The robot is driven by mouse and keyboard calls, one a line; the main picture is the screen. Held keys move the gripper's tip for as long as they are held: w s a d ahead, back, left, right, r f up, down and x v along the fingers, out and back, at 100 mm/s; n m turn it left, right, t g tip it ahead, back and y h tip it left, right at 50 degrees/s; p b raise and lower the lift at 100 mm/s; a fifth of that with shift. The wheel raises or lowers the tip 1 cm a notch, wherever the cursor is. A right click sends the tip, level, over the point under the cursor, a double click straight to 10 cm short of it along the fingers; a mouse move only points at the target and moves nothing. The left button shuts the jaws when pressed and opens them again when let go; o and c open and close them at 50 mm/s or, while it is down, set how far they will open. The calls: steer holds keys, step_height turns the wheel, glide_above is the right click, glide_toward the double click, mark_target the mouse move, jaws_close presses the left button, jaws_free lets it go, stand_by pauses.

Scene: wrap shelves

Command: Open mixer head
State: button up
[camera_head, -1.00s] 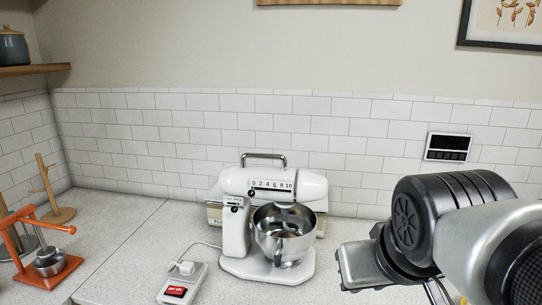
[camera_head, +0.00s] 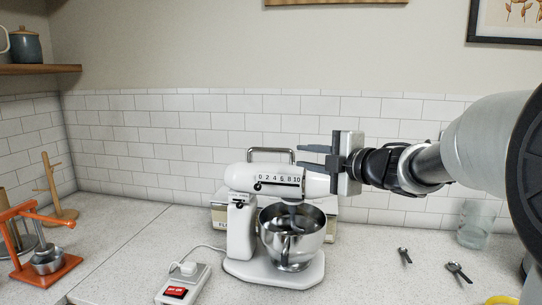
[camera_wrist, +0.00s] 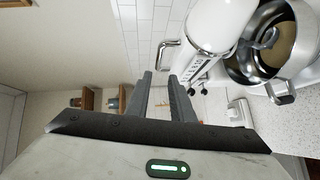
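The white stand mixer (camera_head: 240,232) stands on the counter. Its head (camera_head: 285,178) is level, with the beater (camera_head: 292,217) reaching down into the metal bowl (camera_head: 308,235). A metal handle (camera_head: 270,151) shows just above the head. In the wrist view the head (camera_wrist: 207,30) and bowl (camera_wrist: 293,62) are at the upper right, rotated. My gripper (camera_head: 314,158) is beside the right, front end of the head, near its top, fingers pointing left. In the wrist view its two fingers (camera_wrist: 162,93) are apart with nothing between them. Contact with the head cannot be told.
A power strip with a red switch (camera_head: 175,292) lies front left of the mixer. An orange press (camera_head: 45,262) and a wooden stand (camera_head: 55,195) are at far left. Measuring spoons (camera_head: 458,271) and a glass (camera_head: 476,224) are at right. The tiled wall (camera_head: 160,140) is close behind.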

mark_target(272, 151)
steer(key=x, duration=1.6)
steer(key=shift+w+a+r, duration=0.15)
steer(key=shift+w+a, duration=0.05)
steer(key=shift+w, duration=0.15)
jaws_close()
